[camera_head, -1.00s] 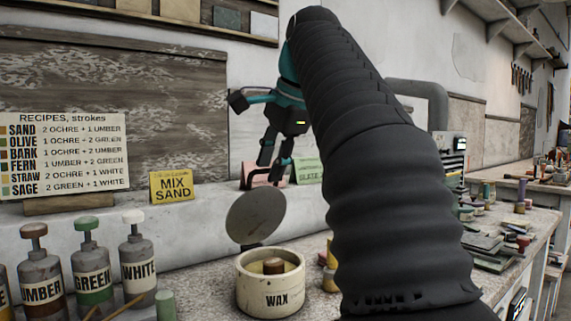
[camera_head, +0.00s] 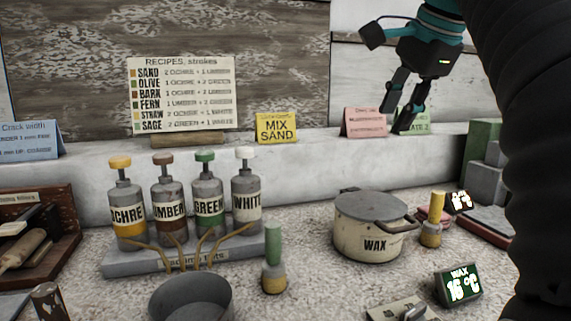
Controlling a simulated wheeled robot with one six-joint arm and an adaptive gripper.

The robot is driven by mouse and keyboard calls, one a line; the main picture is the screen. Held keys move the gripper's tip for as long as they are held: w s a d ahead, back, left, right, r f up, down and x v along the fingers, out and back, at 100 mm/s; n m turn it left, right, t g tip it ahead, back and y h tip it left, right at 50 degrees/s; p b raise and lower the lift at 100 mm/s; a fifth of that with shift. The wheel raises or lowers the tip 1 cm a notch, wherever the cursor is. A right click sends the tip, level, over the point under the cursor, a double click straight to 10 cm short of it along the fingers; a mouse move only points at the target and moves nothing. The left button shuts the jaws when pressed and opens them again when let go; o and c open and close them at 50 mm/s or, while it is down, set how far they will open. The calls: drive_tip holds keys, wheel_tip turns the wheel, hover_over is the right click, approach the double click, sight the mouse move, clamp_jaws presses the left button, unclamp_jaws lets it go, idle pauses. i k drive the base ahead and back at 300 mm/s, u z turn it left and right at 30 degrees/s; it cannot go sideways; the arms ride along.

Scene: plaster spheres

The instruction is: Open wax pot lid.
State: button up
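The wax pot (camera_head: 366,241) is a cream pot marked WAX on the bench, right of centre. Its flat grey lid (camera_head: 370,206) lies on top and covers the mouth, so the inside is hidden. A dark loop handle (camera_head: 400,229) shows at the lid's right front. My gripper (camera_head: 396,115) is above and behind the pot, in front of the pink and green cards. Its fingers point down, look apart, and hold nothing that I can see. It does not touch the lid.
Labelled pump bottles (camera_head: 207,199) stand in a rack to the left. A grey pan (camera_head: 190,298) is at the front. A green-topped tool (camera_head: 274,260) and a yellow-topped one (camera_head: 433,220) flank the pot. A WAX display (camera_head: 459,284) reads about 16 °C. My dark arm fills the right.

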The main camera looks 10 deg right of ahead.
sight(370, 206)
drive_tip(key=k, duration=1)
